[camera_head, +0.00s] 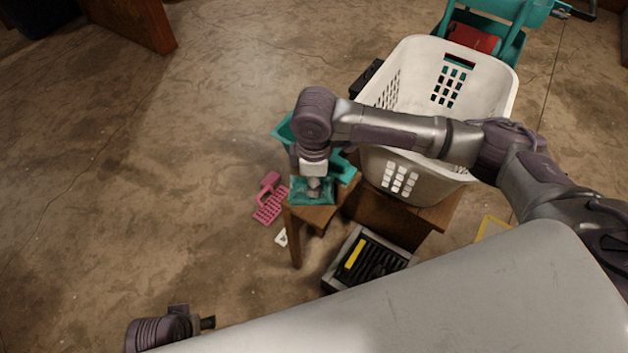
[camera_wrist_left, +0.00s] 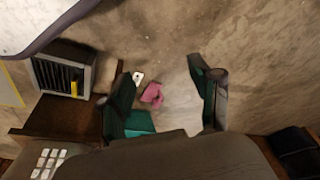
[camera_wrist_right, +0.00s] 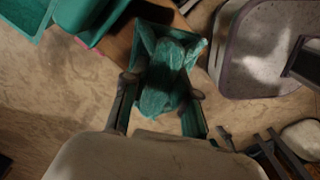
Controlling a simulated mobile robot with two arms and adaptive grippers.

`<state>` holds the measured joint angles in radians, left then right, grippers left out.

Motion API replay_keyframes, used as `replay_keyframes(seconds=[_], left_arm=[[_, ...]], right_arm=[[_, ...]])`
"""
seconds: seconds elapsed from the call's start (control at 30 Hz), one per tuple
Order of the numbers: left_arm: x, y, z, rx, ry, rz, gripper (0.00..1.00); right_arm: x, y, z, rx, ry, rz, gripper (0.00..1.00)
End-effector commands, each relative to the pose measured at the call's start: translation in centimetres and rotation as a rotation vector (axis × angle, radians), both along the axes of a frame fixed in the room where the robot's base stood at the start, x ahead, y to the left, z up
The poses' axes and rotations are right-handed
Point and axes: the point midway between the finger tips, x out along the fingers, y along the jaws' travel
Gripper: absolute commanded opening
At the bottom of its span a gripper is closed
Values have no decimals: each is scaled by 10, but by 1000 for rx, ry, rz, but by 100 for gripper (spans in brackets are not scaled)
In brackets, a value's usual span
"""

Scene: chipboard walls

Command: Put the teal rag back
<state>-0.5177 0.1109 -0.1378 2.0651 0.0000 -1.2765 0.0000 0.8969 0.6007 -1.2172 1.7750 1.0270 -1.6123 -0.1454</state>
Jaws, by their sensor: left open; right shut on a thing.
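The teal rag (camera_head: 303,190) is at the front end of a small wooden table (camera_head: 316,214) in the head view. My right gripper (camera_head: 313,186) points down onto it. In the right wrist view the crumpled rag (camera_wrist_right: 165,72) lies between the two fingers of my right gripper (camera_wrist_right: 163,92), which is shut on it. I cannot tell whether the rag is lifted off the wood. My left gripper (camera_head: 205,323) is at the bottom left of the head view, far from the rag. In the left wrist view my left gripper (camera_wrist_left: 163,72) is open and empty.
A teal container (camera_head: 284,129) is right behind the rag, partly hidden by my right arm. A white laundry basket (camera_head: 397,176) stands to the right. A pink brush-like object (camera_head: 270,203) and a dark slatted box (camera_head: 341,259) are on the floor. The floor at left is clear.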

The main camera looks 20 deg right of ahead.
Motion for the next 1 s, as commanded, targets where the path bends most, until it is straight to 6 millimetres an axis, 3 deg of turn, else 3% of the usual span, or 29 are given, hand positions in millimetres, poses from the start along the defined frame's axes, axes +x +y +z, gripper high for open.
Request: replay_keyframes(seconds=[0.4, 0.6, 1.0], left_arm=[[-4, 2, 50, -1, -29, 4, 63], [-8, 2, 63, -5, -60, 5, 63], [-12, 3, 76, -6, -72, 5, 63]], right_arm=[[0, 0, -12, 0, -1, 0, 0], [0, 0, -32, 1, -1, 0, 0], [0, 0, -35, 0, 0, 0, 0]])
